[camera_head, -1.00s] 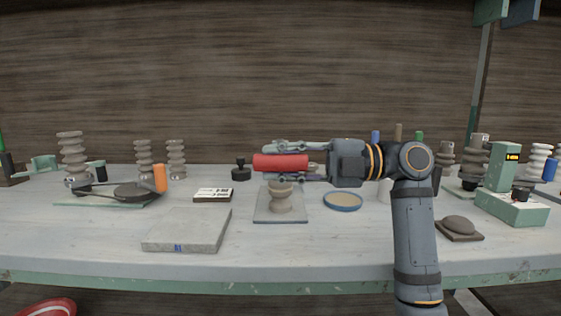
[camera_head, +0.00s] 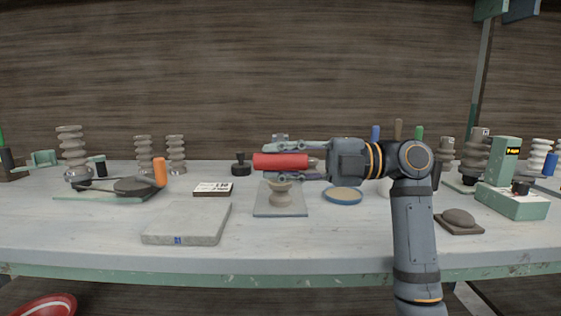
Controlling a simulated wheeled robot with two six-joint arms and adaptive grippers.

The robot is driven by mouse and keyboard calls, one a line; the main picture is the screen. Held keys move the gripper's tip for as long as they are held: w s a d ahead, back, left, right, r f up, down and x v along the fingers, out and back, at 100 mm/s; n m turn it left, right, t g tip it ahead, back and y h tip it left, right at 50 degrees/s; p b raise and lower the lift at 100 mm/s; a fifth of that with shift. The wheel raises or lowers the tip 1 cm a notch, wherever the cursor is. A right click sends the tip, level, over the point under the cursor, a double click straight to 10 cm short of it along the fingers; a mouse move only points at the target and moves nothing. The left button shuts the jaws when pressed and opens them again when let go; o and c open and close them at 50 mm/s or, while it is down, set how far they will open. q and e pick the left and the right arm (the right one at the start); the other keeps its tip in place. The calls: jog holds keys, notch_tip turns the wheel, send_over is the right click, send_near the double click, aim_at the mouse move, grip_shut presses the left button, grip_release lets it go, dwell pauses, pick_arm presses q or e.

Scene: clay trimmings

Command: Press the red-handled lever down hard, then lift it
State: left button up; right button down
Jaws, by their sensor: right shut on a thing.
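The red handle (camera_head: 281,161) of the lever lies roughly level in the middle of the head view, above the table. My right gripper (camera_head: 296,160) reaches in from the right and is shut on this handle, one finger above it and one below. The rest of the lever is mostly hidden behind the fingers; a small grey part (camera_head: 279,138) shows just above the upper finger, and I cannot tell whether it belongs to the lever. My left gripper is not in view.
Below the handle stands a small clay pot (camera_head: 280,191) on a grey plate (camera_head: 297,211). A pale slab (camera_head: 187,222), a blue-rimmed dish (camera_head: 342,200) and a green box device (camera_head: 515,203) are nearby. The table's front is clear.

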jog(key=c, duration=1.1)
grip_release()
jog(key=shift+o, duration=0.2)
jog(key=d, duration=1.2)
